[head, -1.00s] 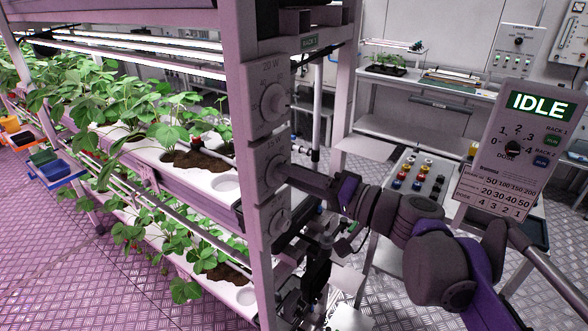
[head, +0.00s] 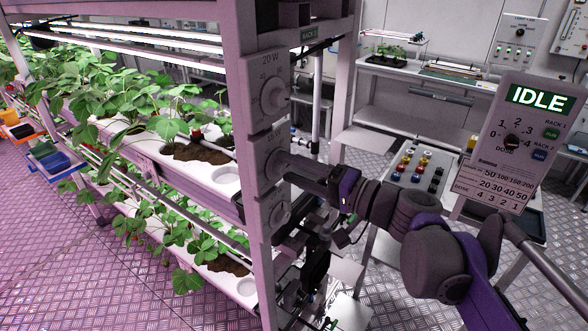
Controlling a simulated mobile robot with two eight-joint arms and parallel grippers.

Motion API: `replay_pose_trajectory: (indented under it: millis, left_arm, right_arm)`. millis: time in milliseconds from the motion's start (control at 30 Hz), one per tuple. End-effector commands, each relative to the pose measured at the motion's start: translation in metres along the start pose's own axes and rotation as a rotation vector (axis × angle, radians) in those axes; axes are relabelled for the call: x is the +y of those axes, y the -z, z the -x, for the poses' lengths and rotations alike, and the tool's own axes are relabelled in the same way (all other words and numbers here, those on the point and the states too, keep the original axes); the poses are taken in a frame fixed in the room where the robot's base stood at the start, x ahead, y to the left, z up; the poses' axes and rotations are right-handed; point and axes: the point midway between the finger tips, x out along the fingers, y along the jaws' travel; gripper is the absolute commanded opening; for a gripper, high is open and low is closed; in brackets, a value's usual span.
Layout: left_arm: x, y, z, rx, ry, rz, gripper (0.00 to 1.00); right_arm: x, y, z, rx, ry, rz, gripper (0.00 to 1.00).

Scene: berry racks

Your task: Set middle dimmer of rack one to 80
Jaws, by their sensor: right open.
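The rack post carries three dimmers in a column, each a pale plate with a round grey knob. The top dimmer (head: 271,97) is in plain view, with scale marks around its knob. The middle dimmer (head: 264,154) is partly hidden by my right gripper (head: 286,164), which comes in from the right. The gripper's open fingers are at the middle knob; whether they touch it I cannot tell. That knob's setting is hidden. The bottom dimmer (head: 276,215) sits just below the gripper. My left gripper is not in view.
Planted white troughs (head: 222,178) fill the rack on the left. A control panel (head: 525,140) reading IDLE stands at the right. A bench with several coloured knobs or caps (head: 412,160) is behind my right arm. Dark equipment (head: 312,265) is close below the gripper.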

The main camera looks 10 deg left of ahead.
Motion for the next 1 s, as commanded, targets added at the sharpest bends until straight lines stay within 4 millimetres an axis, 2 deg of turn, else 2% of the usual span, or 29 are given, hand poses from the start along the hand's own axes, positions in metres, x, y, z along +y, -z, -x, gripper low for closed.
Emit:
replay_pose_trajectory:
  millis: [167, 400, 600, 767, 1000]
  left_arm:
    - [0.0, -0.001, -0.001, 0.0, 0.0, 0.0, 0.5]
    - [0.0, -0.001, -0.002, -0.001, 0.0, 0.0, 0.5]
    - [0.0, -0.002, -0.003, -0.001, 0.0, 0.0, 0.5]
    - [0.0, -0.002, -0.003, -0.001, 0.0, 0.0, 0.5]
    - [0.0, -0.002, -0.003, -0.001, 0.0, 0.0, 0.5]
  right_arm:
    - [0.001, 0.001, 0.018, 0.003, -0.002, 0.001, 0.67]
    - [0.001, 0.001, 0.068, 0.005, -0.003, 0.001, 0.67]
    - [0.001, 0.001, 0.098, 0.004, -0.002, 0.0, 0.67]
    - [0.0, 0.0, 0.107, 0.001, -0.001, -0.001, 0.67]
    - [0.0, 0.0, 0.108, 0.0, 0.0, 0.0, 0.67]
